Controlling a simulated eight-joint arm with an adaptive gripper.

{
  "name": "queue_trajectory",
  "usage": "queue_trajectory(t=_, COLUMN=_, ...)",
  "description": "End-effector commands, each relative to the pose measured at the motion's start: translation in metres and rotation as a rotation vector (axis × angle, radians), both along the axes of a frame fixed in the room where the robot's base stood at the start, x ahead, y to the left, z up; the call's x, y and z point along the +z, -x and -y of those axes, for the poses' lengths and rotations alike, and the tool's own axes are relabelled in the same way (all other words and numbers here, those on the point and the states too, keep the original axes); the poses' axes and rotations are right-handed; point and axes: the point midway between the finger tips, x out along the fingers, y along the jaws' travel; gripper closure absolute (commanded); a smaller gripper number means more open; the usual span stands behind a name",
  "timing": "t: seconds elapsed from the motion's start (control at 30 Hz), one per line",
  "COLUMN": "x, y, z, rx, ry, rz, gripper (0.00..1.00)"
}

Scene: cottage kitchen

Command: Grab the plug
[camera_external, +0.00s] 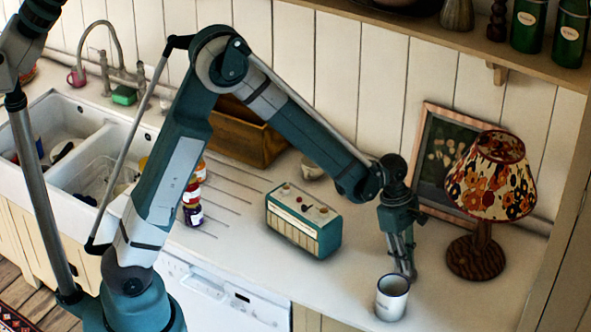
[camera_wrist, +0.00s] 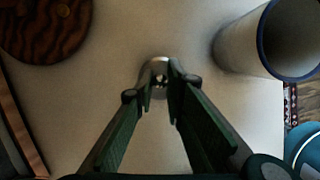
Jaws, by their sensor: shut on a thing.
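My gripper (camera_external: 408,268) points down just above or at the white counter, between the mug and the lamp. In the wrist view its two fingers (camera_wrist: 161,90) close on a small, round, silvery-grey plug (camera_wrist: 157,65). The plug's lower part is partly covered by the fingertips. In the external view the plug is too small or hidden to make out. I cannot tell whether it touches the counter.
A white mug with a dark blue rim (camera_external: 392,297) stands close in front of the gripper. A floral-shaded lamp (camera_external: 490,185) with a round wooden base is to the right. A teal radio (camera_external: 303,222) stands to the left. A framed picture (camera_external: 446,150) leans against the wall behind.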

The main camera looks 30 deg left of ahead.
Motion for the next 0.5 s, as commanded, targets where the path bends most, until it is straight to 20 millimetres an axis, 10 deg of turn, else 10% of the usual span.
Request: queue_trajectory(t=0.5, x=0.065, y=0.001, z=0.000, rx=0.000, ry=0.000, rz=0.000, gripper=1.00)
